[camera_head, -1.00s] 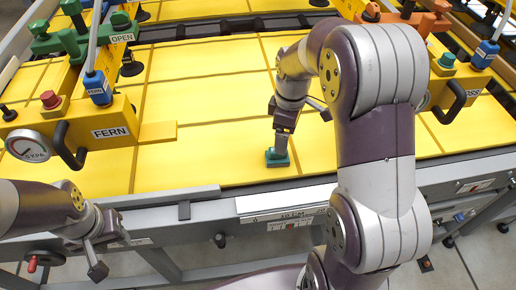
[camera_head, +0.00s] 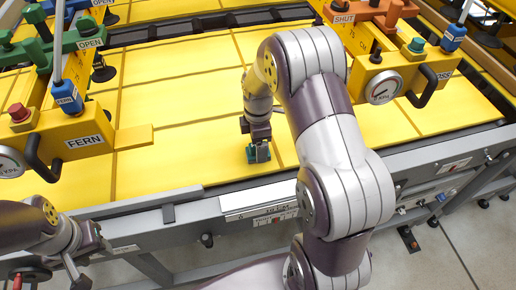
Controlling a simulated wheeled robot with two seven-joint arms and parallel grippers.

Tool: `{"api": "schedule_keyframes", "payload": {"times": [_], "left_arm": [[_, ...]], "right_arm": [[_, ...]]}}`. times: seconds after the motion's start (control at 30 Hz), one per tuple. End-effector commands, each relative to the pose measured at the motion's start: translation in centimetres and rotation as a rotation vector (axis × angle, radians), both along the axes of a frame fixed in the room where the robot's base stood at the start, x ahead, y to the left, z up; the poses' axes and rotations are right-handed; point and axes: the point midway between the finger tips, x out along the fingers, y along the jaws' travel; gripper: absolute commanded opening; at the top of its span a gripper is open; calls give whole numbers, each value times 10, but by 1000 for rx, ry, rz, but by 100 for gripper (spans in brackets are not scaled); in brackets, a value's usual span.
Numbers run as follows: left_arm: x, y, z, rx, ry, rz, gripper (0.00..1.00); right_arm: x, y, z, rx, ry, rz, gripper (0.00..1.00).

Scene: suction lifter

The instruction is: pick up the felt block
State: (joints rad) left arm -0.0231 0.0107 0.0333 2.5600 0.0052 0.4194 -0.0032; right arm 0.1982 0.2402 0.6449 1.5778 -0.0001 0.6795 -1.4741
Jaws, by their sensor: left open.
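The felt block (camera_head: 252,155) is a small green block on the yellow sheet surface near its front edge. My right gripper (camera_head: 258,150) points down right at the block, with its dark jaws over and in front of it. Whether the jaws press on the block is too small to tell. The jaws hide part of the block. My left gripper (camera_head: 88,262) is at the lower left, in front of the grey frame rail, open and away from the block.
A yellow FERN lifter bar (camera_head: 85,142) with a black handle stands at left. A similar yellow unit (camera_head: 385,85) with a gauge stands at right. A grey rail (camera_head: 280,190) with a scale plate (camera_head: 258,205) runs along the front. The yellow surface around the block is clear.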

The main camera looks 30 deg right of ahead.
Motion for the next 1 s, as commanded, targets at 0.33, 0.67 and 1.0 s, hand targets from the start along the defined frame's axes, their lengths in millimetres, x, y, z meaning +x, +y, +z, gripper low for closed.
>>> {"api": "schedule_keyframes", "payload": {"times": [0.33, 0.67, 1.0], "left_arm": [[0, 0, 6, 0, 0, 0, 43], [0, 0, 6, 0, 0, 0, 43], [0, 0, -2, 0, 0, 0, 43]], "right_arm": [[0, 0, -24, 0, -1, 0, 83], [0, 0, -24, 0, -1, 0, 22], [2, 0, 8, -2, -10, 0, 22]]}}
